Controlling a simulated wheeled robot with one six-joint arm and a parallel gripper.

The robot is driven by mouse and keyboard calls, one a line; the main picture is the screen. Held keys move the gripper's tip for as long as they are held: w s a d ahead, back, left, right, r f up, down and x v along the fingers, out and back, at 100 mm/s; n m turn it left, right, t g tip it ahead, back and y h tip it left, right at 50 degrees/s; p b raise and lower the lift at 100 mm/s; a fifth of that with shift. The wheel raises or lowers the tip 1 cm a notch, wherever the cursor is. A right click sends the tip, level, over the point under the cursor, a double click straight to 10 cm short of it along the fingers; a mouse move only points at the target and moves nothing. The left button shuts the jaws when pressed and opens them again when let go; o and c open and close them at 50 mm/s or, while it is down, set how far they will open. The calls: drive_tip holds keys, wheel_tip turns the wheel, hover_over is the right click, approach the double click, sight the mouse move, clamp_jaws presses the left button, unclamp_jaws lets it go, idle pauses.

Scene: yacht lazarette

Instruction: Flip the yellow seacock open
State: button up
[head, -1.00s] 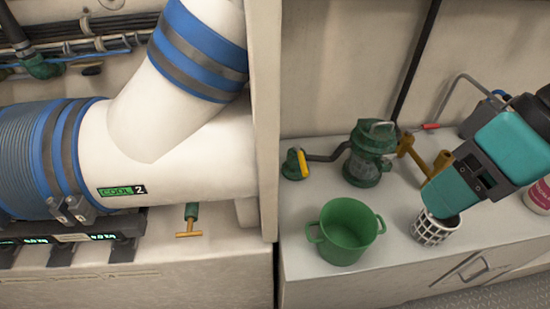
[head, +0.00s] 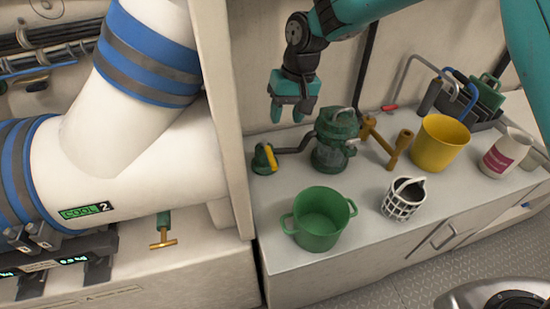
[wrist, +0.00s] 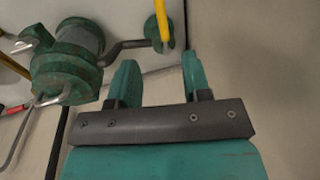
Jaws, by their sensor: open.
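The seacock (head: 264,158) is a small green fitting with a yellow lever handle, at the left end of the counter beside the partition. A dark bent pipe joins it to a green strainer body (head: 335,140) on its right. In the wrist view the yellow handle (wrist: 162,22) shows at the top, just beyond the finger gap. My gripper (head: 292,112) has teal fingers and points down above and behind the seacock, apart from it. In the wrist view my gripper (wrist: 156,72) is open with nothing between its fingers.
A green two-handled pot (head: 320,222) stands in front of the seacock. To the right are a white basket (head: 403,200), a yellow bucket (head: 440,145), brass-coloured pipe pieces (head: 398,150) and a white-and-pink container (head: 506,153). The partition (head: 215,100) rises close on the left.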

sight(274, 162)
drive_tip(key=a+f, duration=0.1)
drive_tip(key=f, duration=0.3)
drive_tip(key=f+p, duration=0.1)
drive_tip(key=f, duration=0.4)
drive_tip(key=a+f+p, duration=0.1)
drive_tip(key=f, duration=0.4)
drive_tip(key=shift+s+a+f, duration=0.25)
drive_tip(key=shift+s+a, duration=0.1)
drive_tip(key=shift+s, duration=0.05)
clamp_jaws()
